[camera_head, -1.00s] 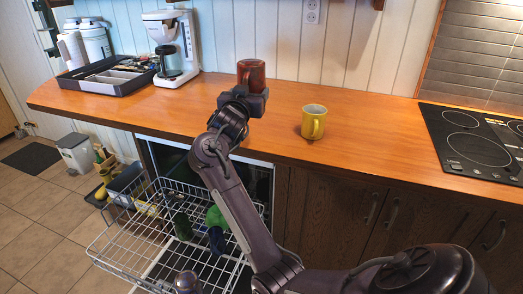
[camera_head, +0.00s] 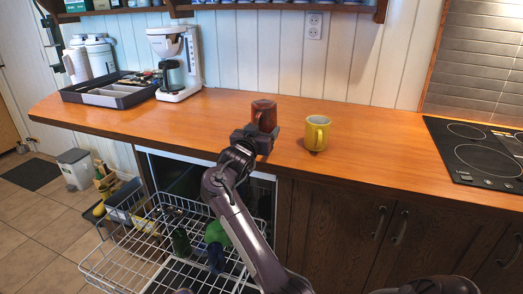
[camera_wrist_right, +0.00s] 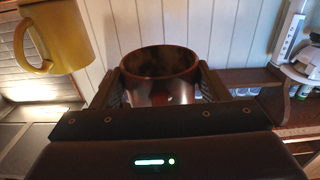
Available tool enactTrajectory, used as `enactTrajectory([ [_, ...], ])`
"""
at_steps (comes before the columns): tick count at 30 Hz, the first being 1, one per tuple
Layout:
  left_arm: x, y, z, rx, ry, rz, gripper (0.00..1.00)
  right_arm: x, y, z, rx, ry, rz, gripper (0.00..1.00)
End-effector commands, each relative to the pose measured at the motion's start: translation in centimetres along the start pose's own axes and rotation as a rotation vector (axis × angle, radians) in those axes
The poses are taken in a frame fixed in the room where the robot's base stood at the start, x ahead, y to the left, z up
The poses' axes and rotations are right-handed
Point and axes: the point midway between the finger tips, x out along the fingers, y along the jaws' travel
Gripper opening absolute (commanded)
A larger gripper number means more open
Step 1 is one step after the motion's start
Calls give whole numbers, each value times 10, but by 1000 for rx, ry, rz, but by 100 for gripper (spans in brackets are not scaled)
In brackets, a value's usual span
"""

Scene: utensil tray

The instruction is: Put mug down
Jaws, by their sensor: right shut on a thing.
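A reddish-brown mug (camera_head: 264,113) is held in my right gripper (camera_head: 256,133) over the wooden counter (camera_head: 225,120). In the right wrist view the mug (camera_wrist_right: 160,68) sits between the two fingers of the gripper (camera_wrist_right: 160,88), with its open rim showing. It looks upright and close to the counter top; I cannot tell whether its base touches. A yellow mug (camera_head: 316,133) stands upright on the counter just right of it, and shows at the upper left of the right wrist view (camera_wrist_right: 60,38). My left gripper is not in view.
A grey utensil tray (camera_head: 103,93) and a white coffee maker (camera_head: 180,72) stand at the counter's left. A black cooktop (camera_head: 480,150) is at the right. The pulled-out dishwasher rack (camera_head: 165,245) is below. The counter left of the held mug is clear.

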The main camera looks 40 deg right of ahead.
Motion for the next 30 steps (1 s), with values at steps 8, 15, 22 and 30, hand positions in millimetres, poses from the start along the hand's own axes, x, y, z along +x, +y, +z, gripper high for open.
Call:
enactTrajectory([
  [8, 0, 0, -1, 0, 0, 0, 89, 0, -1, 23, 1, 4, -1, 37],
  [15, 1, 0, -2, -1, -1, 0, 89, 0, -1, 58, -1, 3, -1, 37],
  [22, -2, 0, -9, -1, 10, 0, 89, 0, -1, 61, 3, 4, -1, 37],
  [30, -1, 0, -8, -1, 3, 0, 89, 0, -1, 65, 1, 1, -1, 82],
])
